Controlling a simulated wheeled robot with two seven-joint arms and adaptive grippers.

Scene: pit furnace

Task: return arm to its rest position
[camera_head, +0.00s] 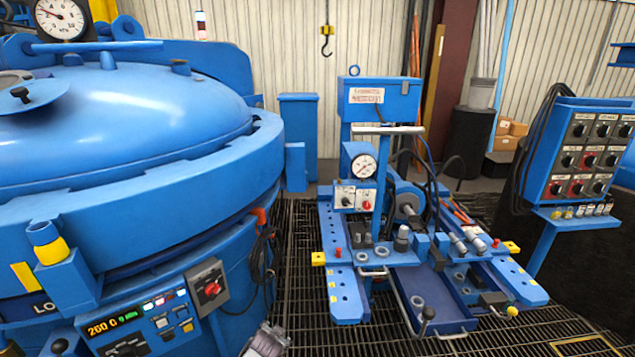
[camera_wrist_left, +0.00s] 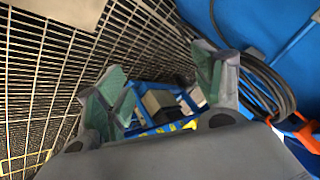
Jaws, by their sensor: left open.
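My left gripper (camera_wrist_left: 165,88) is open in the left wrist view, its two green-padded fingers apart with nothing between them. In the head view a grey part of my left gripper (camera_head: 267,340) shows at the bottom edge, in front of the blue furnace (camera_head: 150,215) and right of its control panel. My right arm and gripper are not in view.
Black cables hang on the furnace side beside an orange hook, close to my left gripper in the wrist view. A blue machine bench (camera_head: 345,300) stands on the grated floor (camera_head: 300,260). A control box (camera_head: 580,150) is at the right.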

